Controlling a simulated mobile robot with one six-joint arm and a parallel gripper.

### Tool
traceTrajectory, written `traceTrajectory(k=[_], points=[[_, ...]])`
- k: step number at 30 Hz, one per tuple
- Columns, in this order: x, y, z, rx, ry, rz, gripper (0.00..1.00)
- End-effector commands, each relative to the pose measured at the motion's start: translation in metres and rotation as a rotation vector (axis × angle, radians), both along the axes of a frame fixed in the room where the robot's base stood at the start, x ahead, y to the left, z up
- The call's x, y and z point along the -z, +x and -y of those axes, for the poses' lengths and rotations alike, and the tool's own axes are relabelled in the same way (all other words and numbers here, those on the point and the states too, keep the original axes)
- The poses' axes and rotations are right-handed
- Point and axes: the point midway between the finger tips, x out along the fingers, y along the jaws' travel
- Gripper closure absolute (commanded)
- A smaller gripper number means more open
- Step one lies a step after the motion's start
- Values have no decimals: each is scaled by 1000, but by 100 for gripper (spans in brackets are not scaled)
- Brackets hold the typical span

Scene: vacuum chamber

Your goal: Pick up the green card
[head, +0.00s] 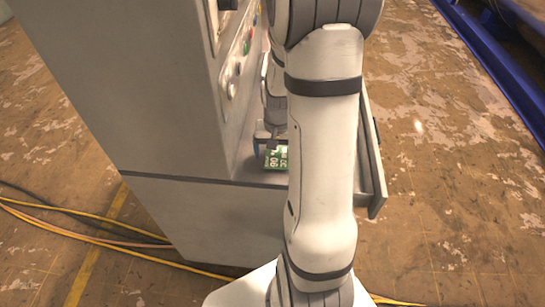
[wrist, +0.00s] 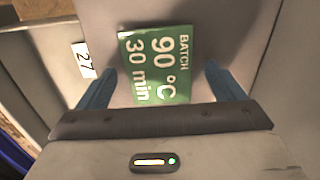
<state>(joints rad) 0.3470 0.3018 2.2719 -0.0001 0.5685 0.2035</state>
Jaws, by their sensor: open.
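The green card (wrist: 155,65) lies on a grey surface in the wrist view, with white print reading "BATCH 90 °C 30 min". It also shows in the head view (head: 275,158), partly covered by my arm. My gripper (wrist: 157,80) is open, with one blue finger on each side of the card and gaps between them and it. I cannot tell how high the fingertips are above the surface. In the head view my gripper (head: 264,145) is at the card, mostly hidden by my own arm.
A grey cabinet (head: 155,110) with buttons on its panel (head: 238,62) stands left of the card. A raised grey edge (head: 372,165) bounds the ledge on the right. A white "27" label (wrist: 84,60) is left of the card. Yellow cables (head: 80,232) cross the floor.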

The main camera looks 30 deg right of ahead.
Motion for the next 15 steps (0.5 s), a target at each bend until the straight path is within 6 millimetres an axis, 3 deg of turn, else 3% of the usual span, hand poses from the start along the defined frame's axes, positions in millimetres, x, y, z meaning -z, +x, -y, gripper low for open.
traceTrajectory(k=[8,15], points=[[4,0,0,0,-1,1,11],[3,0,0,1,-1,1,30]])
